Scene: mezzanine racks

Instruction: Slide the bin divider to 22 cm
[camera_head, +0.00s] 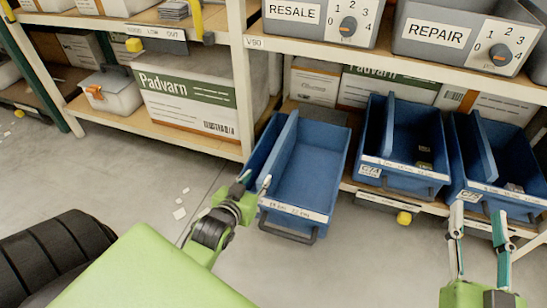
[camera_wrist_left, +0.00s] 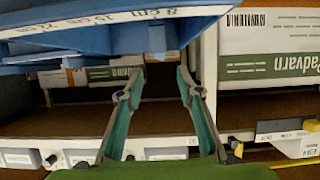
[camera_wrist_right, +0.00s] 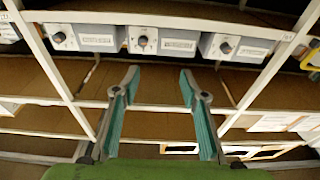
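A blue bin (camera_head: 318,172) is pulled out from the lower shelf. Its tall blue divider (camera_head: 283,143) stands upright near the bin's left side. The front lip has a white scale label (camera_head: 293,210); in the left wrist view the scale label (camera_wrist_left: 120,16) is upside down, with 8, 15 and 22 cm marks. My left gripper (camera_head: 257,181) is open and empty at the bin's front left corner; its open fingers also show in the left wrist view (camera_wrist_left: 160,72), below the bin in the picture. My right gripper (camera_head: 479,212) is open and empty, in front of the right-hand bin.
Two more blue bins with dividers, a middle one (camera_head: 412,178) and a right-hand one (camera_head: 510,196), stand on the shelf. A Padvarn carton (camera_head: 190,107) and a clear toolbox (camera_head: 108,92) sit to the left. Grey dial boxes (camera_head: 455,37) are above.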

